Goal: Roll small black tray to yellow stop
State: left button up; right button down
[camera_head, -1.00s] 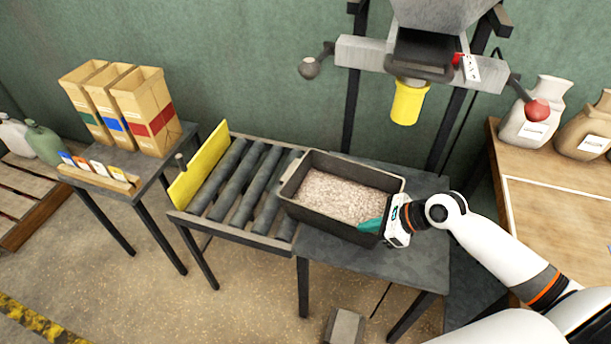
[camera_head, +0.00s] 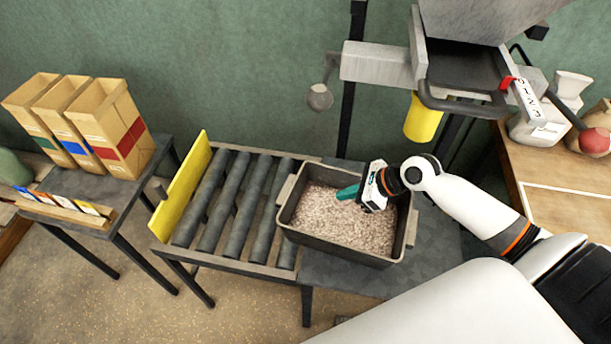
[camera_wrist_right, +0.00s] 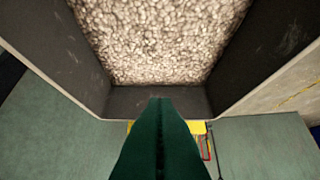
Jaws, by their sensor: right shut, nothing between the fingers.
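The small black tray (camera_head: 345,252), filled with pale grain (camera_head: 335,218), sits at the right end of the roller conveyor, its left side by the last roller and the rest over the dark tabletop. The yellow stop (camera_head: 182,187) stands upright at the conveyor's left end, with several bare rollers between it and the tray. My right gripper (camera_head: 348,193) is shut and empty, its teal fingers over the grain near the tray's back. In the right wrist view the shut fingers (camera_wrist_right: 160,125) point at a tray wall (camera_wrist_right: 150,101); contact cannot be told. My left gripper is out of view.
A hopper with a yellow spout (camera_head: 422,117) and a grey lever knob (camera_head: 319,97) hang behind the tray. Paper bags (camera_head: 105,130) and a card rack (camera_head: 62,208) stand on the left table. The rollers (camera_head: 232,200) are clear.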

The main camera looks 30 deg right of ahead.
aim_at(294, 203)
jog(key=b+x, duration=0.1)
jog(key=x, duration=0.3)
jog(key=b+x, duration=0.1)
jog(key=x, duration=0.4)
jog(key=shift+s+a, duration=0.1)
jog(key=shift+s, duration=0.15)
jog(key=w+a, duration=0.3)
jog(key=shift+f, duration=0.15)
